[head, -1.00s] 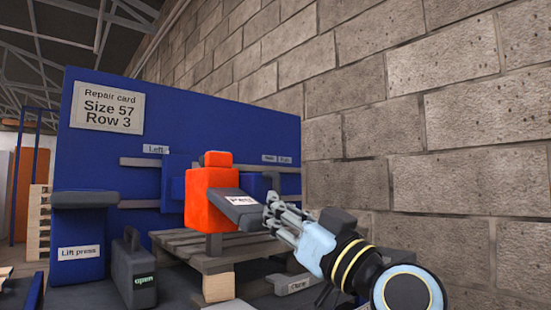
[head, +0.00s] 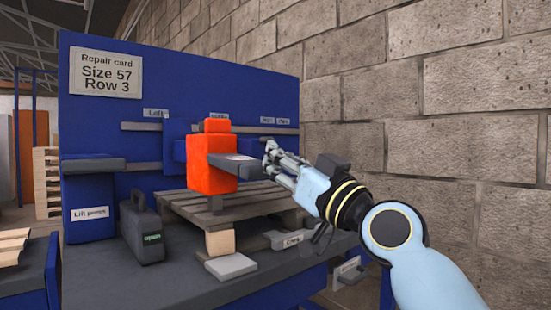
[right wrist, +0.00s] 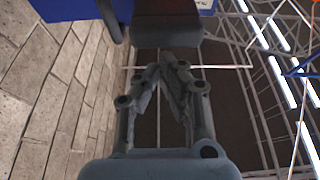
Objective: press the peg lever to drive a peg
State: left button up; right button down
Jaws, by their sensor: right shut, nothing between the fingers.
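The orange peg unit (head: 219,165) stands over the wooden pallet in the head view. Its dark grey peg lever (head: 226,165), with a pale label on top, sticks out toward the right and front, nearly level. My right gripper (head: 268,154) is shut and empty at the lever's outer end, slightly above it; whether they touch is not clear. In the right wrist view the closed fingers (right wrist: 168,62) point at a dark block, likely the lever (right wrist: 167,29). My left gripper is not in view.
A wooden pallet (head: 258,201) lies on the grey bench. A dark case (head: 141,230) stands to its left, beside the blue lift press (head: 91,215). A block wall (head: 440,130) closes the right side.

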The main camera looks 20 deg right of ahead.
jog(key=s+d+p, duration=0.1)
jog(key=s+d, duration=0.2)
jog(key=s, duration=0.6)
jog(key=shift+s+d+p, duration=0.2)
jog(key=shift+s+p, duration=0.1)
jog(key=shift+s, duration=0.05)
